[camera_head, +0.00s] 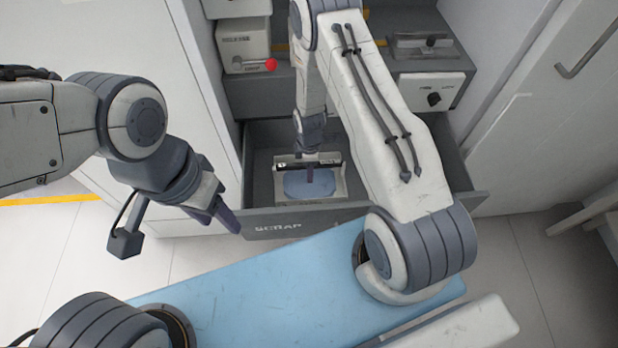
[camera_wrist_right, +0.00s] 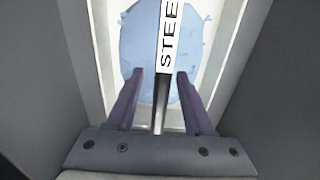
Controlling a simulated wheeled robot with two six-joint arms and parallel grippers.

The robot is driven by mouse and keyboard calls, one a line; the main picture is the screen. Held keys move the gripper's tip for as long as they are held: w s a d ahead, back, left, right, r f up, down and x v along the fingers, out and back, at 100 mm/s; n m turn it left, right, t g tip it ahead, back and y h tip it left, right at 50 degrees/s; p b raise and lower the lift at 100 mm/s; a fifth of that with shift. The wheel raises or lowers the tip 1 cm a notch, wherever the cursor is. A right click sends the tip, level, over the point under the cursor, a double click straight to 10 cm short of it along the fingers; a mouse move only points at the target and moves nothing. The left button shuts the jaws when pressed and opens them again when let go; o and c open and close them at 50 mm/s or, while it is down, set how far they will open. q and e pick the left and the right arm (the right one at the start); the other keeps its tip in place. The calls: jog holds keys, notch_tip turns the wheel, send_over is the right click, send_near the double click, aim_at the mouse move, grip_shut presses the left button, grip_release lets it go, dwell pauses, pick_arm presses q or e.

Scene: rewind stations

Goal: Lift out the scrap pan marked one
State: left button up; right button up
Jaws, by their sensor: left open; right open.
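In the right wrist view the pan's pale rim (camera_wrist_right: 222,60) surrounds the blue contents (camera_wrist_right: 140,45). A bar-like handle with a white label reading "STEE" (camera_wrist_right: 167,30) crosses above it; the rest of the label is cut off and no number is readable. My right gripper (camera_wrist_right: 160,76) is open, one finger on each side of the bar, apart from it. It reaches down into the drawer (camera_head: 309,172). My left gripper (camera_head: 228,218) is open and empty, outside the drawer's front left corner.
A machine with a red knob (camera_head: 271,65) stands behind the drawer at the left. A pale box with a black knob (camera_head: 434,99) is at the back right. The drawer walls rise close around the right gripper. A blue surface (camera_head: 260,285) lies in front of the drawer.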

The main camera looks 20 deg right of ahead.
grip_shut()
dwell(1.4)
